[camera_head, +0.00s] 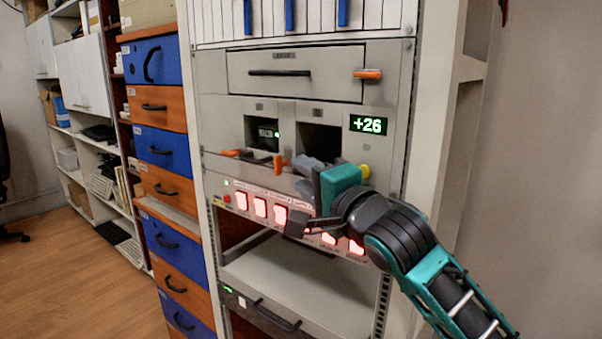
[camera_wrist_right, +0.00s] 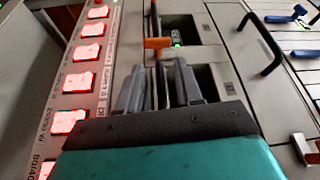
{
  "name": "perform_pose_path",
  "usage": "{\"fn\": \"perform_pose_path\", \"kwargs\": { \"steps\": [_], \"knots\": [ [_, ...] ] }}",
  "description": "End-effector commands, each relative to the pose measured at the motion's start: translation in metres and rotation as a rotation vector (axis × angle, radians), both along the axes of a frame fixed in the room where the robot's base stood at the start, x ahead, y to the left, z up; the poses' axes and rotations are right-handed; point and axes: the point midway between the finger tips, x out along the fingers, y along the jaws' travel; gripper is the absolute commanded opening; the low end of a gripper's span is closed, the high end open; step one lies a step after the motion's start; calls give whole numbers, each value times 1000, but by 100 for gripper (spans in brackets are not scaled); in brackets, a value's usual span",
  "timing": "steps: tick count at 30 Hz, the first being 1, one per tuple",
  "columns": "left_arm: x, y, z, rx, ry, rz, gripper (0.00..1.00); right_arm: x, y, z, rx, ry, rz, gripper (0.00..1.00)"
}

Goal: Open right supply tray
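My right gripper (camera_head: 310,180) is in front of the lower part of the right bay (camera_head: 320,139), a dark opening in the grey rack panel. In the wrist view its two grey fingers (camera_wrist_right: 160,82) stand apart, with a thin dark bar between them; I cannot tell whether they touch it. The right supply tray's front is mostly hidden behind the gripper. An orange latch (camera_head: 280,163) stands upright just left of the gripper, and it also shows beyond the fingertips in the wrist view (camera_wrist_right: 157,43). My left gripper is not in view.
Lit red switches (camera_head: 260,207) run along the panel just below the gripper. A closed drawer (camera_head: 310,88) with an orange latch (camera_head: 367,74) sits above. A display (camera_head: 368,125) reads +26. A yellow button (camera_head: 364,171) is right of the gripper. Open floor lies left.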

Motion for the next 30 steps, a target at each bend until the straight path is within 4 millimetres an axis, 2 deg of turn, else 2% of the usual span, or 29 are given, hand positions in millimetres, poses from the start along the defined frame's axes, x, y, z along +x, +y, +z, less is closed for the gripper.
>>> {"fn": "perform_pose_path", "kwargs": {
  "steps": [6, 16, 27, 30],
  "knots": [
    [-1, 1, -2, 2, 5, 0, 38, 14, 8, 1, 0, -1, 0, 35],
    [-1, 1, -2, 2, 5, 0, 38, 16, 10, 1, 0, -1, 0, 35],
    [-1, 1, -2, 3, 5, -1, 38, 15, 10, 2, 0, -1, 0, 0],
    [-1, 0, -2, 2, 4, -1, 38, 15, 9, 2, 0, -2, 0, 0]
  ]
}}
